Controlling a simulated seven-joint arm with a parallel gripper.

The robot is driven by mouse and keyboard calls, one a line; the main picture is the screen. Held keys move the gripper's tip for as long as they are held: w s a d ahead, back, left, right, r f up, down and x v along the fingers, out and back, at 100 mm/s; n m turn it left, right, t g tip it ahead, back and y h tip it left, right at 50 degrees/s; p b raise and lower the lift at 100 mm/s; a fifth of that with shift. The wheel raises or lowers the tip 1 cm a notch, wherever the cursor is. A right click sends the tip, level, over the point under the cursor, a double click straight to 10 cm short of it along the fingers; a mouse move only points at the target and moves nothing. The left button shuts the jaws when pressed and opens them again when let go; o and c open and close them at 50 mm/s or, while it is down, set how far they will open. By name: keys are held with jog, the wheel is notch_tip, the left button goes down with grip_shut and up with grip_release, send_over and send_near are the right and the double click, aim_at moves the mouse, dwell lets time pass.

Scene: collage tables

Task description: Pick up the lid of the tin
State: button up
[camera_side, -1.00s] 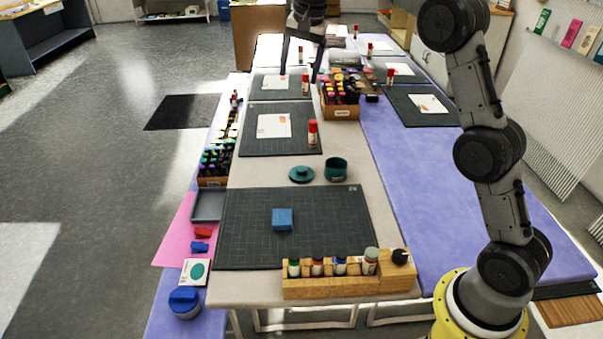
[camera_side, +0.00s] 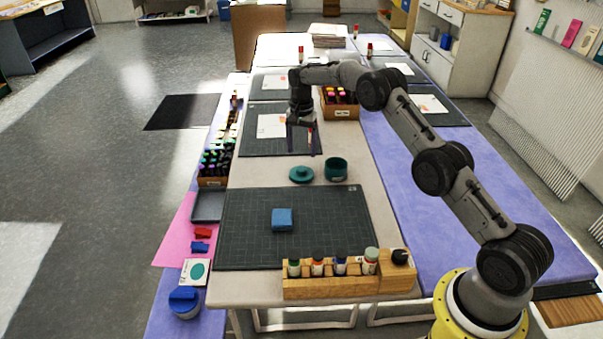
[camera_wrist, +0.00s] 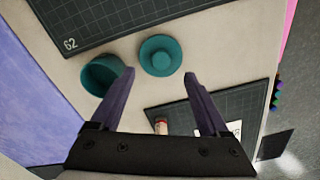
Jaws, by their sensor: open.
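The teal lid (camera_side: 301,174) is a round disc with a knob on top. It lies knob up on the pale table, left of the open teal tin (camera_side: 336,169). In the wrist view the lid (camera_wrist: 160,56) is beyond my fingertips, near the middle, and the tin (camera_wrist: 103,75) is to its left. My gripper (camera_side: 302,152) is open and empty, pointing down above the table just behind the lid. Its fingers also show in the wrist view (camera_wrist: 158,76). A glue stick is partly hidden behind the gripper in the side view.
A dark cutting mat (camera_side: 345,225) with a blue block (camera_side: 282,219) lies in front of the lid. A wooden rack of bottles (camera_side: 330,285) stands at the front edge. Another mat (camera_side: 265,143) lies behind the lid. A marker box (camera_side: 340,112) stands further back.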

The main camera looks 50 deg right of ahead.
aim_at(302, 169)
jog(key=shift+w+d+f, duration=0.1)
jog(key=shift+f, duration=1.75)
jog(key=shift+w+d+f, duration=0.1)
jog(key=shift+f, duration=1.75)
grip_shut()
